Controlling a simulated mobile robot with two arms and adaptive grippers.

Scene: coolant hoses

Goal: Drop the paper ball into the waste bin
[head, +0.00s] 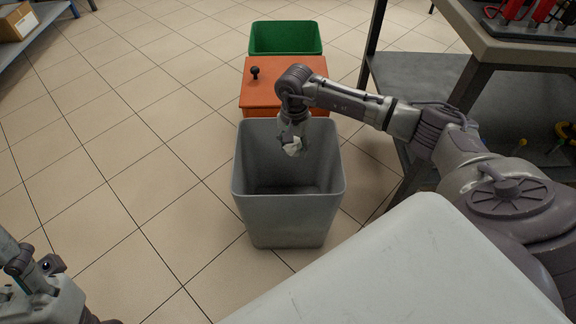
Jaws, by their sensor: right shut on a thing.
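The crumpled white paper ball (293,147) is held in my right gripper (292,141), which is shut on it and points down. The gripper and ball show against the inside of the grey waste bin (287,219), over its opening near the back. I cannot tell whether the ball is above the rim or just below it. The bin stands upright on the floor, and its visible inside looks empty. Part of my left arm (38,290) shows at the lower left; its fingertips are not clearly visible.
An orange-red box (262,92) with a black knob stands right behind the bin, and a green bin (285,38) behind that. A dark workbench (528,50) with a lower shelf stands at the right. A shelf with a cardboard box (17,22) is at the upper left. The tiled floor left of the bin is clear.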

